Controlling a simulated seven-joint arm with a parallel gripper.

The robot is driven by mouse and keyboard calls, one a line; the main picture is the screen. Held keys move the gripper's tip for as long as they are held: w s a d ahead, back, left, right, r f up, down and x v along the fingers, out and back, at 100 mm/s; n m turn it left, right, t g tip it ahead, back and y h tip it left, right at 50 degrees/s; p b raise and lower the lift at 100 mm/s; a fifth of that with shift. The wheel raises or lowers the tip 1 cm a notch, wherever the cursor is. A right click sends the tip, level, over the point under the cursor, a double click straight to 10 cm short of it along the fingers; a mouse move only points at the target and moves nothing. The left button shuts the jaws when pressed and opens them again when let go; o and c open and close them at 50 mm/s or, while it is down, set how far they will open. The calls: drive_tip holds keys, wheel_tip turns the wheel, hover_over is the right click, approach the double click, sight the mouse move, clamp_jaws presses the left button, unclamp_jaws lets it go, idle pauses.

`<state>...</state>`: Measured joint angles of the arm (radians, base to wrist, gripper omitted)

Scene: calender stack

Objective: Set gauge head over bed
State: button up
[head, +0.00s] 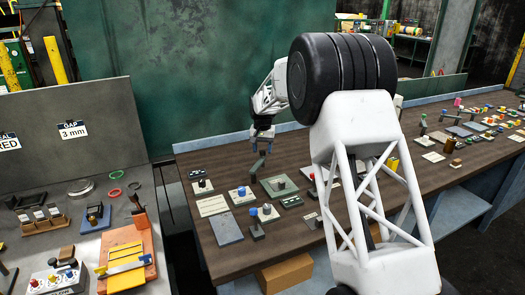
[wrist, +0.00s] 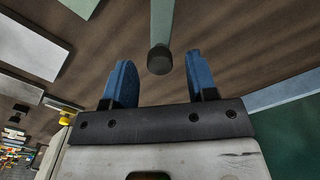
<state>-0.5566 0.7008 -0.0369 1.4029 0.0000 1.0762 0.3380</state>
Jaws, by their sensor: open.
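My gripper (head: 263,136) is above the brown bench in the head view, its jaws apart. In the wrist view its two blue fingers (wrist: 159,62) are open, with a dark round end (wrist: 159,60) of a grey-green bar (wrist: 162,20) showing between their tips. I cannot tell whether the fingers touch it. In the head view a grey-green lever (head: 258,165) stands just below the gripper; it may be the gauge head, but no label shows. A green plate with a dark knob (head: 278,185) lies beside it; I cannot tell which piece is the bed.
My arm hides part of the bench. A grey bench at left holds an orange fixture (head: 143,240) and a "GAP 3 mm" sign (head: 73,130) on its panel.

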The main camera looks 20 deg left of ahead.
drive_tip(key=shift+f, duration=0.5)
drive_tip(key=shift+c, duration=0.4)
clamp_jaws()
